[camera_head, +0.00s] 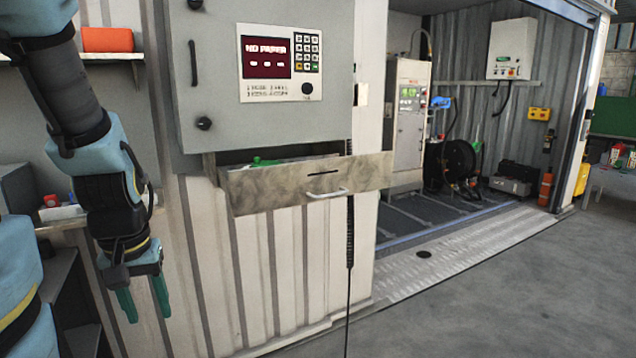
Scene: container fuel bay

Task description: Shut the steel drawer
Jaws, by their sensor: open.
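The steel drawer (267,191) stands pulled out below a grey cabinet on the corrugated container wall. Its front has a slot and a white bar handle (327,193). A green object (262,161) shows inside over the drawer's front; the rest of the inside is hidden. My gripper (144,301) hangs at the lower left, fingers pointing down, open and empty. It is to the left of the drawer and lower than it, apart from it.
The grey cabinet (222,85) with a keypad panel (280,62) hangs right above the drawer. A black cable (349,230) runs down by the drawer. A shelf with a red box (107,40) is at the upper left. The floor (480,285) at the right is clear.

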